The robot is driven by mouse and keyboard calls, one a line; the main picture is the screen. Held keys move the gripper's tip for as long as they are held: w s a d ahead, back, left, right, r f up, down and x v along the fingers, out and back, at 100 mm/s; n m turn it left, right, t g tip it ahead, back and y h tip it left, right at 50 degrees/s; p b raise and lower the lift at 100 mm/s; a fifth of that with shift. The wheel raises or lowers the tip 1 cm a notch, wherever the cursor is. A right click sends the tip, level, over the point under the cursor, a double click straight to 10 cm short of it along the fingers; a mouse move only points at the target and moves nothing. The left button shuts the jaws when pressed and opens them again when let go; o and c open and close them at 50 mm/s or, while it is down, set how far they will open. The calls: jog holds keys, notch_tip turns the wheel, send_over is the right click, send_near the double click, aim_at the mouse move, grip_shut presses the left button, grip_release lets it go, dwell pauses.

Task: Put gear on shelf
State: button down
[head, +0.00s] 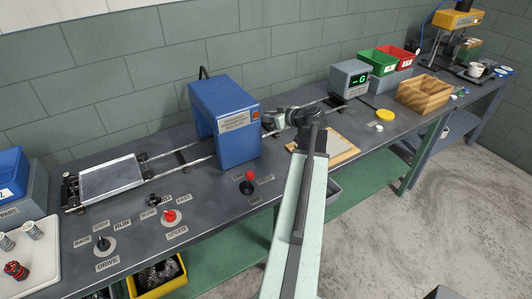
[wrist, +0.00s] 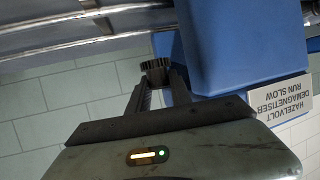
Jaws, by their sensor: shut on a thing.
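The gear (wrist: 157,68), small, dark and toothed, is between the fingertips of my gripper (wrist: 160,80) in the wrist view. My gripper is shut on it, in front of the blue demagnetiser housing. In the head view my gripper (head: 272,121) is just right of that housing, over the rails; the gear cannot be made out there. A green lower shelf (head: 345,205) runs beneath the grey bench, partly hidden by my arm.
The blue demagnetiser (head: 225,125) straddles the rails close to my gripper. A metal tray (head: 110,180) sits on the rails at left. A wooden board (head: 340,150), wooden box (head: 424,95) and display box (head: 351,80) stand at right. A yellow bin (head: 160,280) is below the bench.

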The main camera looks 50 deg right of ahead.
aim_at(267, 148)
notch_tip(267, 148, down, 13)
jog(key=b, duration=1.1)
jog(key=shift+r, duration=0.25)
jog(key=shift+f, duration=0.1)
jog(key=c, duration=1.2)
grip_release()
jog(key=shift+o, duration=0.2)
